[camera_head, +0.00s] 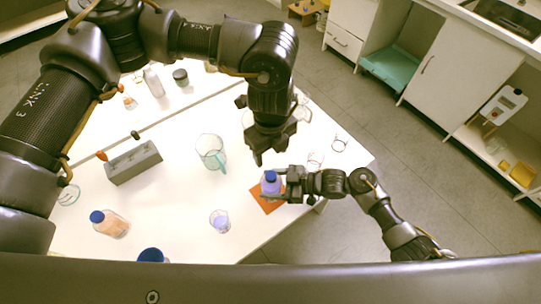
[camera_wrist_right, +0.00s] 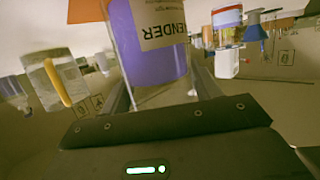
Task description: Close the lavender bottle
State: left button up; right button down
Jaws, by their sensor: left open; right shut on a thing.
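The lavender bottle (camera_head: 271,188) is purple and stands on an orange square mat (camera_head: 263,204) near the table's right front edge. Its top looks blue; I cannot tell whether the cap is seated. My right gripper (camera_head: 281,190) is shut on the bottle from the right. In the right wrist view the purple bottle (camera_wrist_right: 148,52) fills the space between the fingers, with an upside-down label ending in "ENDER". My left gripper (camera_head: 259,158) is open and empty, pointing down just above and slightly left of the bottle's top.
A glass beaker (camera_head: 212,152) stands left of my left gripper, and a small glass (camera_head: 220,221) stands lower left. A blue-capped bottle (camera_head: 110,223) and a grey block (camera_head: 133,163) are farther left. Clear glassware (camera_head: 339,142) stands near the right edge.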

jog(key=shift+c, duration=1.3)
grip_release()
jog(key=b+v, duration=0.2)
jog(key=v, duration=0.8)
jog(key=shift+d, duration=0.4)
jog(key=shift+s+r, duration=0.1)
jog(key=shift+s, duration=0.05)
